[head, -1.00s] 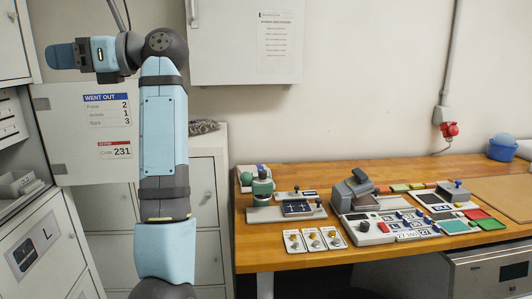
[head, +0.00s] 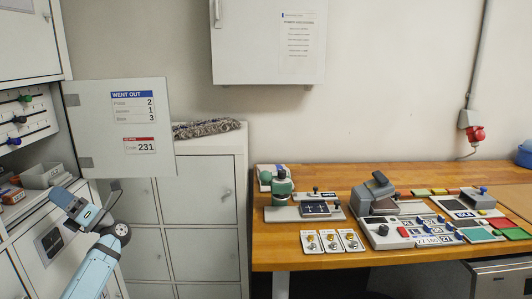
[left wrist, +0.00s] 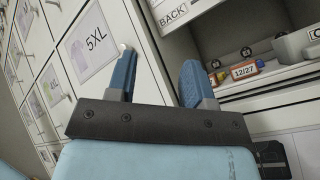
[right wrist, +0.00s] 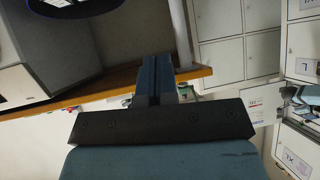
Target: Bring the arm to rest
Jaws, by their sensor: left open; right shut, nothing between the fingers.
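My left arm reaches in at the lower left of the head view. Its gripper (head: 68,202) hangs in front of the open cabinet at the left. In the left wrist view the two blue fingers of my left gripper (left wrist: 158,68) stand wide apart with nothing between them. Behind them are a locker door marked 5XL and a shelf. In the right wrist view the fingers of my right gripper (right wrist: 157,68) are together and empty. My right gripper is outside the head view.
An open cabinet door (head: 120,105) with "WENT OUT" and code 231 labels hangs beside the shelves. A grey bin (head: 42,176) sits on the lower shelf. Grey lockers (head: 190,220) stand mid-left. A wooden workbench (head: 290,252) with devices and cards fills the right.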

